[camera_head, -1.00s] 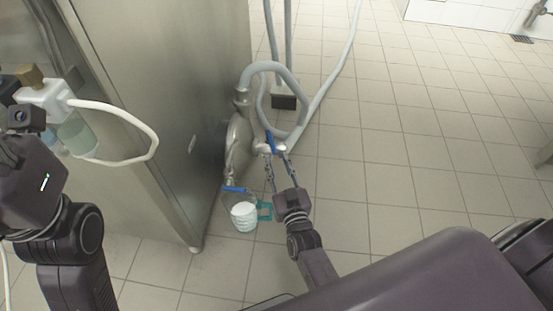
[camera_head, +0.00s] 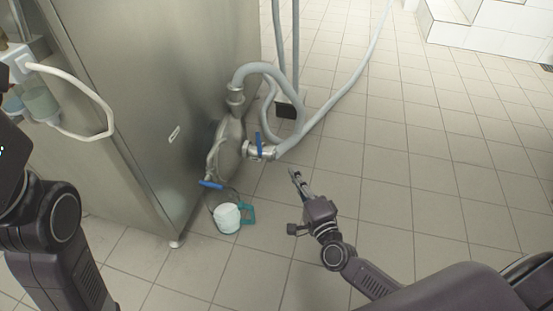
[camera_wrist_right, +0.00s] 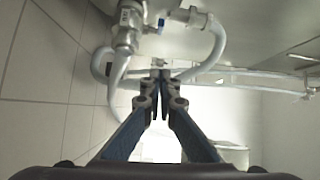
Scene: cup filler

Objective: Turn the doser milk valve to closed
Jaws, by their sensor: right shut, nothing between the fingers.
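A valve with a blue handle (camera_head: 258,145) sits on the short steel pipe at the right side of the steel doser body (camera_head: 228,150). Its handle stands upright, across the pipe. A second blue handle (camera_head: 211,184) sits lower, at the front of the doser. I cannot tell for sure which one is the milk valve. My right gripper (camera_head: 295,174) is shut and empty, apart from both handles, to the right of and below the upright one. Its fingertips (camera_wrist_right: 160,76) meet in the right wrist view, with blurred valve fittings beyond. My left fingers are outside the frame.
A milky-white container (camera_head: 227,217) with a teal handle stands below the doser. Grey hoses (camera_head: 345,95) loop from the doser across the floor. A steel cabinet (camera_head: 150,80) stands at the left. The tiled floor (camera_head: 430,170) at the right is clear.

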